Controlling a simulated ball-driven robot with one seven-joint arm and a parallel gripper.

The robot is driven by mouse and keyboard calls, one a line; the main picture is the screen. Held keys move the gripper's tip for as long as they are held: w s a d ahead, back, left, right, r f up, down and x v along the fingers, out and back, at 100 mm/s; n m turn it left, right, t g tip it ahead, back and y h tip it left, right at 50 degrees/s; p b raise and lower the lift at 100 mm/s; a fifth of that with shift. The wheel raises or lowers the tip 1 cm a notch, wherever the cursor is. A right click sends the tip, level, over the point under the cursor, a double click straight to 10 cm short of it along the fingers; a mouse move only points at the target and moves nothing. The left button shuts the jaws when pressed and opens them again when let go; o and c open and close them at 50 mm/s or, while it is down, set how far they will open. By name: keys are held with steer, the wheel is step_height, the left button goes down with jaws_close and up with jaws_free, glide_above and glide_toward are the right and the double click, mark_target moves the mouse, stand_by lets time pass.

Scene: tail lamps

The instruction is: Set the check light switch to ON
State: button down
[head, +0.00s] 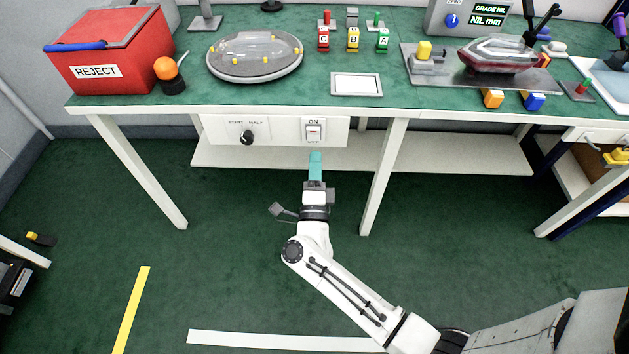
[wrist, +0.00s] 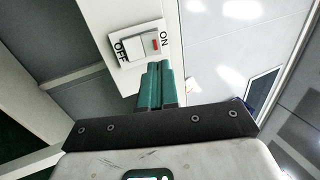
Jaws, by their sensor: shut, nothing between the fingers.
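The check light switch (head: 314,131) is a white rocker on the white panel under the bench's front edge, with ON above and OFF below. In the wrist view the switch (wrist: 142,46) shows a small red mark at its ON side. My gripper (head: 315,154) has teal fingers that are shut and empty. It points up at the panel from just below the switch. In the wrist view the fingertips (wrist: 159,66) lie close by the switch's edge. I cannot tell whether they touch it. Which way the rocker is set is hard to make out.
The green bench top (head: 180,112) overhangs above. A white shelf (head: 450,155) runs below and behind, and a white table leg (head: 383,180) stands to the right.

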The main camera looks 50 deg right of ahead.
mark_target(317, 130)
steer(key=shift+x, duration=2.75)
